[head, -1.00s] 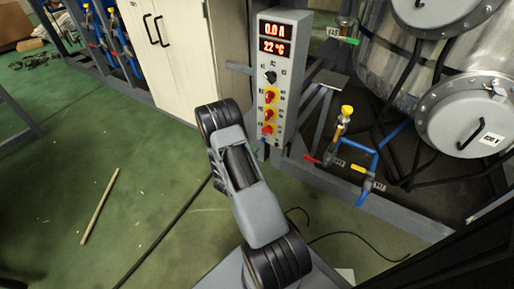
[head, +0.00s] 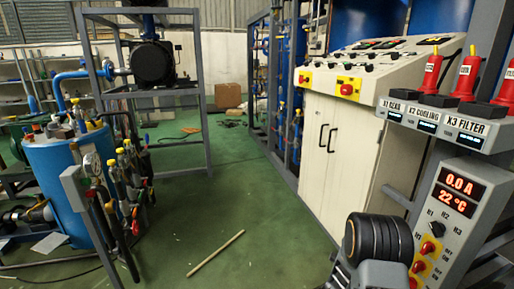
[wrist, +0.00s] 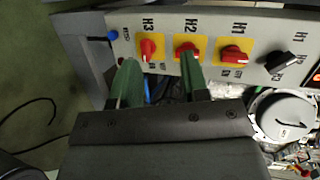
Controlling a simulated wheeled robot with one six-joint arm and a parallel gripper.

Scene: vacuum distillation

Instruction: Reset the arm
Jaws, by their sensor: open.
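My gripper (wrist: 160,88) shows in the wrist view with its two green fingers apart and nothing between them. It is in front of the heater control box (wrist: 215,25), near the red knobs marked H3 (wrist: 149,48) and H2 (wrist: 187,51). A third red knob (wrist: 233,56) and a black knob (wrist: 281,62) sit to the right. I cannot tell whether the fingers touch the panel. In the head view, the same box (head: 447,215) stands at the right edge, its display reading 0.0 A and 22 °C. My arm is partly in view at the bottom; the gripper is out of that view.
A cream control cabinet (head: 325,145) stands behind my arm. Red plugs (head: 467,77) sit on the shelf labelled X1 to X3. A blue tank (head: 65,180) with valves is at left. A wooden stick (head: 215,252) lies on the open green floor (head: 200,215).

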